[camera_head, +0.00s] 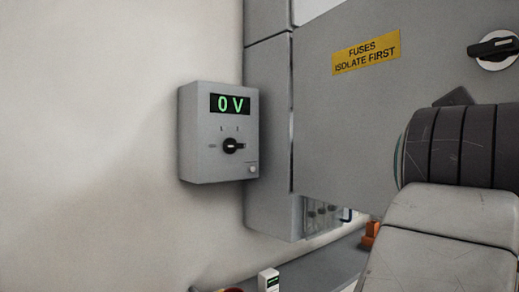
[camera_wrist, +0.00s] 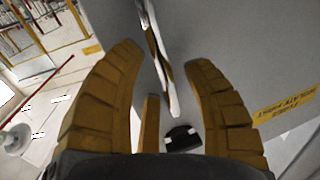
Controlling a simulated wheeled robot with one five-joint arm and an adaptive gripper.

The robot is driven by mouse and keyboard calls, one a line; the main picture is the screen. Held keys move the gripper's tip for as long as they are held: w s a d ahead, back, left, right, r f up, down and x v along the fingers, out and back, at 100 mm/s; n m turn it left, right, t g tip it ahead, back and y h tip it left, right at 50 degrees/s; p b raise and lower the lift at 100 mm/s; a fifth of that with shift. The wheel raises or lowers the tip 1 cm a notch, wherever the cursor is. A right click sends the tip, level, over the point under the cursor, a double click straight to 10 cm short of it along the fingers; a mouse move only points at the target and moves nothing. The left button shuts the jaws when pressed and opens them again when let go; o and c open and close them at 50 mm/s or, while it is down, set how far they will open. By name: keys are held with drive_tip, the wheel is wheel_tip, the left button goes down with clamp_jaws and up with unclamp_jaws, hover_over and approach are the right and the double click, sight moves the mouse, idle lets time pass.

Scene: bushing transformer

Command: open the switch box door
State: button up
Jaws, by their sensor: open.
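The grey switch box door (camera_head: 350,130) fills the upper right of the head view, with a yellow "FUSES ISOLATE FIRST" label (camera_head: 366,52). A black rotary handle (camera_head: 495,47) on a pale round plate is at its right. Below the door's lower edge, part of the box inside shows, so the door appears to stand out from the box. In the wrist view my gripper (camera_wrist: 162,57) is open, its brown fingers on either side of a shiny upright bar (camera_wrist: 160,60) against the grey panel. I cannot tell whether they touch it. In the head view my arm hides the gripper.
A grey control box (camera_head: 197,150) with a "0 V" display and a black knob (camera_head: 233,145) hangs on the wall left of the cabinet (camera_head: 268,130). Small items, one orange (camera_head: 371,233), are on a grey surface below. Floor shows at left in the wrist view.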

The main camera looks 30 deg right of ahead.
drive_tip(key=s+a, duration=0.1)
drive_tip(key=a, duration=0.6)
drive_tip(key=shift+a, duration=0.15)
idle(0.5)
